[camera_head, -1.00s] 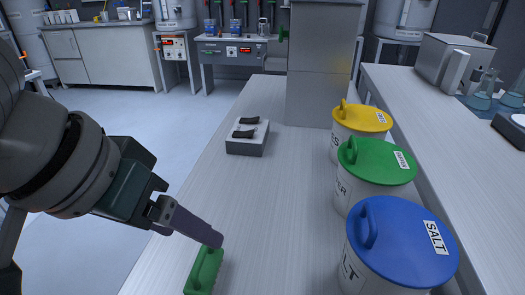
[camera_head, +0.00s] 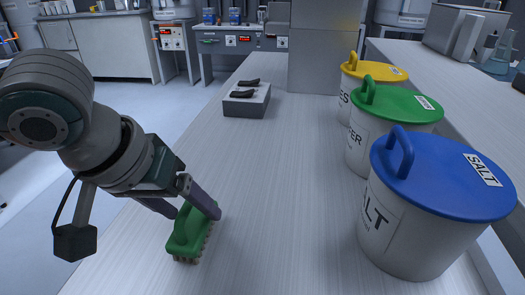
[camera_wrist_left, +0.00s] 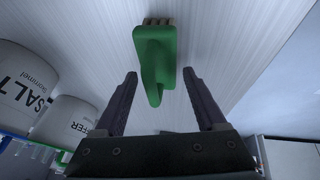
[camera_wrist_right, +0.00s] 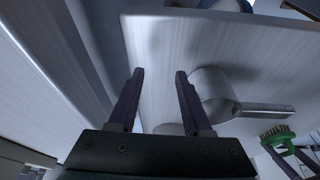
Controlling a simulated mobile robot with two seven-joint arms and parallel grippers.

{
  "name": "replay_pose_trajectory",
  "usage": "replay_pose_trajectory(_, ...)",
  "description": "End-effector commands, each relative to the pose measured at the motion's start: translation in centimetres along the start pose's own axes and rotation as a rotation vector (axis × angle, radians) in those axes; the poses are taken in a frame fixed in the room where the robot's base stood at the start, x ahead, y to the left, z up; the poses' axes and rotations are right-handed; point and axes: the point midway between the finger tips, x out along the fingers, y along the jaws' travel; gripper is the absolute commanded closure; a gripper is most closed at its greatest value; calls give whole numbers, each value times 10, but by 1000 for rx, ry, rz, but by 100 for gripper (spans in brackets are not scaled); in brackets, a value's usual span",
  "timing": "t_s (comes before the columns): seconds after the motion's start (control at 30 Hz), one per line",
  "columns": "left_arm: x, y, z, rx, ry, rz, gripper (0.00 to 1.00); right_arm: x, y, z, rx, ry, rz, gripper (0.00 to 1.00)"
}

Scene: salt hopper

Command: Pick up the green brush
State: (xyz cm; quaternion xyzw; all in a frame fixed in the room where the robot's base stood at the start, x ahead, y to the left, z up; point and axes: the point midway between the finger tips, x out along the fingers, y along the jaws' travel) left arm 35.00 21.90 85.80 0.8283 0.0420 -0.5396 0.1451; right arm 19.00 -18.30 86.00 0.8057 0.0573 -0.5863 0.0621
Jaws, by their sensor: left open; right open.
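The green brush (camera_head: 186,236) sits bristles down on the light bench top, at the front left in the head view. My left gripper (camera_head: 196,208) is open at the brush, its fingers angled down around the handle. In the left wrist view the brush's green handle (camera_wrist_left: 154,62) reaches between the open fingertips, with a gap on both sides. My right gripper (camera_wrist_right: 160,73) is open and empty, out of the head view. The brush also shows at the right edge of the right wrist view (camera_wrist_right: 276,135), with my left fingers beside it.
Lidded tubs stand along the right: blue salt (camera_head: 435,180), green (camera_head: 392,118) and yellow (camera_head: 360,80). A grey block with black pieces (camera_head: 247,103) lies farther back. A scoop-like cup with a handle (camera_wrist_right: 214,92) is near my right gripper. The bench middle is clear.

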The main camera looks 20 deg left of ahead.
Motion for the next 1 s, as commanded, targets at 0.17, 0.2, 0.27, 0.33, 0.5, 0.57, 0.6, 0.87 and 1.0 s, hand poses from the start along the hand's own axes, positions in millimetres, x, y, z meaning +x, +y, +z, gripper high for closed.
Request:
replay_pose_trajectory(0.17, 20, 0, 1, 0, 0, 0, 27, 8, 0, 2, 0, 1, 0, 51)
replay_pose_trajectory(0.2, 21, 0, 1, 1, 0, 0, 27, 8, 0, 2, 1, 1, 0, 51)
replay_pose_trajectory(0.27, 20, 0, 0, 1, 0, 0, 27, 8, 0, 2, 1, 1, 0, 51)
replay_pose_trajectory(0.33, 20, 0, 0, 1, 0, 0, 27, 7, 0, 2, 1, 1, 0, 51)
replay_pose_trajectory(0.5, 20, 0, 1, 1, 0, 0, 39, 7, 0, 2, 0, 1, 0, 51)
replay_pose_trajectory(0.57, 20, 0, 1, 1, 0, 0, 46, 7, 0, 2, 0, 1, 1, 51)
replay_pose_trajectory(0.6, 20, 0, 1, 1, 0, 0, 51, 7, 0, 2, 0, 1, 1, 51)
replay_pose_trajectory(0.87, 20, 0, 1, 1, 0, -1, 80, 7, 0, 2, 0, 1, 1, 51)
replay_pose_trajectory(1.0, 20, 0, 1, 1, -1, -1, 96, 7, 0, 2, 0, 1, 1, 51)
